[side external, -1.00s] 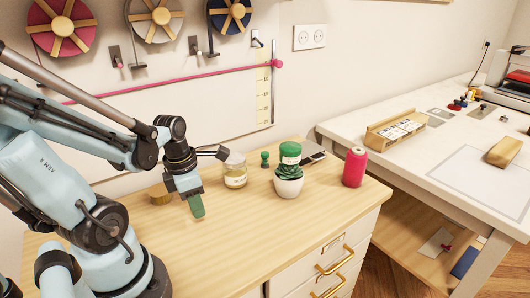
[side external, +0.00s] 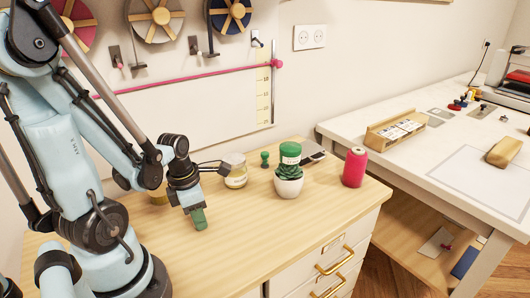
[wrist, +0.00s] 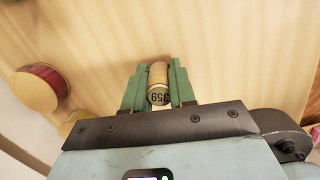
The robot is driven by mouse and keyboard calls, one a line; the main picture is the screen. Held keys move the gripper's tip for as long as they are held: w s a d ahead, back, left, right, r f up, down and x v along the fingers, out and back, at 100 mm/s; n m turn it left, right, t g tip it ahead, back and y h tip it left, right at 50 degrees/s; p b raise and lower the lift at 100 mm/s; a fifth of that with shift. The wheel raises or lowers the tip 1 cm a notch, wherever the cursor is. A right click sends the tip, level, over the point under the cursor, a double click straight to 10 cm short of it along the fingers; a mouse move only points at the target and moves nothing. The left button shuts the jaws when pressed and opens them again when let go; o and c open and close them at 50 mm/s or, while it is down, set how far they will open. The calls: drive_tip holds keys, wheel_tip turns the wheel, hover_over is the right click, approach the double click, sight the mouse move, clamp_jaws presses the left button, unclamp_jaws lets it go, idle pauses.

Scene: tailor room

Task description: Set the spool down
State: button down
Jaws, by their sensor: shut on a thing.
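The spool (wrist: 158,76) is a small tan cylinder with dark digits on its near end. It sits between the green fingers of my gripper (wrist: 159,88) in the wrist view, and my gripper is shut on it. In the side view, my gripper (side external: 199,219) points down, low over the left part of the wooden cabinet top (side external: 235,235). The spool is hidden by the fingers there. I cannot tell whether the spool touches the wood.
A glass jar (side external: 236,177), a potted succulent (side external: 289,183) with a green-topped cylinder behind it, a small green piece (side external: 265,159) and a pink thread cone (side external: 354,167) stand to the right. A red-sided round thing (wrist: 42,88) is left in the wrist view. The front wood is clear.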

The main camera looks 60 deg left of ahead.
drive_tip(key=shift+f, duration=0.2)
drive_tip(key=c, duration=0.9)
unclamp_jaws()
drive_tip(key=shift+r, duration=0.15)
drive_tip(key=shift+s+a+r, duration=0.1)
drive_tip(key=shift+s+r, duration=0.1)
drive_tip(key=shift+r, duration=1.8)
drive_tip(key=shift+s+r, duration=0.25)
drive_tip(key=shift+r, duration=1.7)
drive_tip(key=shift+s+a+r, duration=0.1)
drive_tip(key=shift+s+r, duration=0.1)
drive_tip(key=shift+r, duration=1.8)
drive_tip(key=w+d+m+t, duration=0.2)
drive_tip(key=w+d+m, duration=0.1)
drive_tip(key=m, duration=0.8)
drive_tip(key=w+d+r+m+t, duration=0.1)
drive_tip(key=w+d+m, duration=0.3)
drive_tip(key=m, duration=0.7)
drive_tip(key=w+d+m+t, duration=0.2)
drive_tip(key=w+d+m, duration=0.1)
drive_tip(key=m, duration=0.8)
drive_tip(key=shift+w+d+r+m+t, duration=0.25)
drive_tip(key=shift+w+d+m+t, duration=0.15)
drive_tip(key=shift+w, duration=0.15)
